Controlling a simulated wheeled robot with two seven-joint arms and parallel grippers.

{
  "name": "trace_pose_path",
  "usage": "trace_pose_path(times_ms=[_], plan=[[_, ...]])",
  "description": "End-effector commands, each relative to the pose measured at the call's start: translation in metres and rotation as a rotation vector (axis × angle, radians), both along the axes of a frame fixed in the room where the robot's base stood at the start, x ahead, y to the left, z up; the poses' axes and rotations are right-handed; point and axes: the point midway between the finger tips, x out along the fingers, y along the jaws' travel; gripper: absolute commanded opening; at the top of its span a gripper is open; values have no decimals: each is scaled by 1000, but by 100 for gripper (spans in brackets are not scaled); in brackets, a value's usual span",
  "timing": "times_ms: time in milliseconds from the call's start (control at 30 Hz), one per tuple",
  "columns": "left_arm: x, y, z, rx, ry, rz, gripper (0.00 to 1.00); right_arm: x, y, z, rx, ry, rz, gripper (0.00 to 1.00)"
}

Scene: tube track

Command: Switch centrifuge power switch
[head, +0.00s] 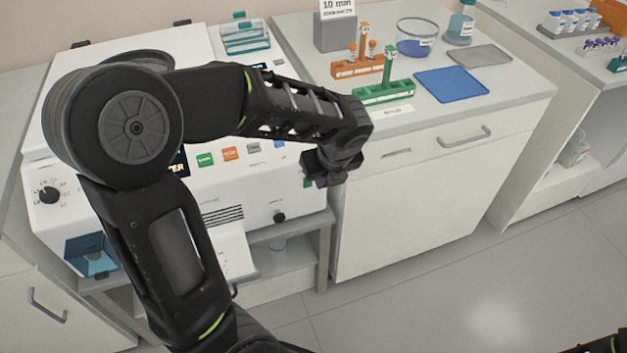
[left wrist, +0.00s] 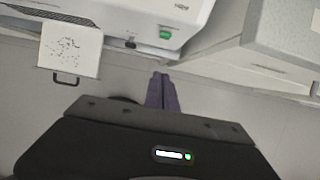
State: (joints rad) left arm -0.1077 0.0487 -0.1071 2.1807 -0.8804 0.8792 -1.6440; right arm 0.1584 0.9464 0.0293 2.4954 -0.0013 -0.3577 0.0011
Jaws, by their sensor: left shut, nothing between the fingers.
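The centrifuge (head: 275,200) is the large white machine at the left of the head view, partly hidden behind my left arm. Its green power switch (left wrist: 165,34) shows on the lower right of its front in the left wrist view. In the head view a bit of green, seemingly the same switch (head: 307,183), shows beside my gripper. My left gripper (head: 324,181) is in front of the machine's right end. In the left wrist view its purple-grey fingers (left wrist: 161,78) are shut and empty, below and apart from the switch. My right gripper is not clearly in view.
A black knob (head: 279,217) sits on the front, left of the switch. A white sheet (left wrist: 70,48) hangs below the front. A lab counter (head: 430,180) with a green rack (head: 383,93), an orange rack (head: 357,67) and a blue mat (head: 451,84) stands to the right. Open floor lies in front.

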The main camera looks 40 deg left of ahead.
Motion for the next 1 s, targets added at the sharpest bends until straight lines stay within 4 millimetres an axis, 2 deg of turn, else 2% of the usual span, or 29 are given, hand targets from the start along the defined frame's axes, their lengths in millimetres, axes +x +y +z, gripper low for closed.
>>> trace_pose_path(times_ms=[267,467,700,800,1000], plan=[[3,5,-17,0,3,2,0,0,0,-2,0,0,0,36],[9,15,-50,-1,4,2,0,0,0,-6,0,-1,0,36],[19,29,-96,-1,5,2,0,0,0,-13,0,-1,0,36],[30,43,-90,-2,0,6,0,0,0,-4,0,-1,0,36],[41,59,-89,-1,0,3,0,0,0,0,0,0,0,36]])
